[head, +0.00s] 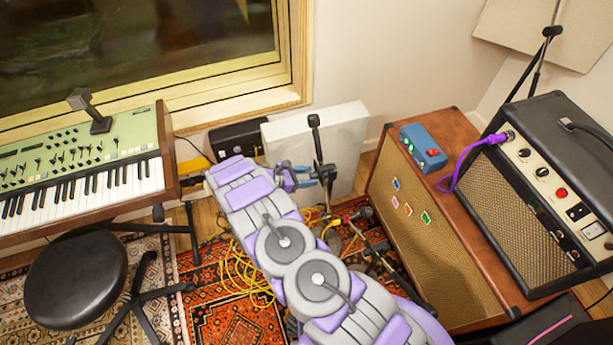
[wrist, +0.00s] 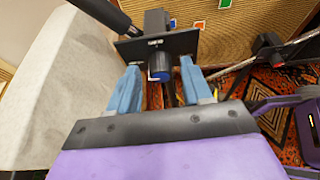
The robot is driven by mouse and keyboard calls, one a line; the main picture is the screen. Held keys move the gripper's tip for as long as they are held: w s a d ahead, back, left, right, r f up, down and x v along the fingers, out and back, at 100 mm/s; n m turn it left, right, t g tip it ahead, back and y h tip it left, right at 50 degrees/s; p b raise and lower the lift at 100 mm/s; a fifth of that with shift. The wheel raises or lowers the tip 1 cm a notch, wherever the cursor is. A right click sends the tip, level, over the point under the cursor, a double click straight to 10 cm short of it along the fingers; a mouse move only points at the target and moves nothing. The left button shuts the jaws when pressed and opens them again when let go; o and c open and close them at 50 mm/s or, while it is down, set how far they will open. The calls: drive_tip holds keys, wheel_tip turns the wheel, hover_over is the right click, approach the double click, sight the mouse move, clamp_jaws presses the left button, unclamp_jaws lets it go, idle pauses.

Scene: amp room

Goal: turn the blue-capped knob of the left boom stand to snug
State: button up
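The left boom stand (head: 318,145) stands in front of a pale panel, left of the brown speaker cabinet. In the wrist view its dark clamp plate (wrist: 158,44) is straight ahead, with the blue-capped knob (wrist: 160,66) facing me. The knob's cap shows as a blue edge around a dark grip. My gripper (wrist: 160,68) is open, with one blue finger on each side of the knob and a visible gap on both sides. In the head view my gripper (head: 304,176) is at the stand's clamp, and the knob is too small to make out there.
The pale panel (head: 318,135) stands close on the left in the wrist view. The brown cabinet (head: 450,250) and a black amp (head: 530,205) are at right. Yellow cables (head: 240,272) lie on the rug below. A keyboard (head: 85,190) and stool (head: 76,280) are at left.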

clamp_jaws()
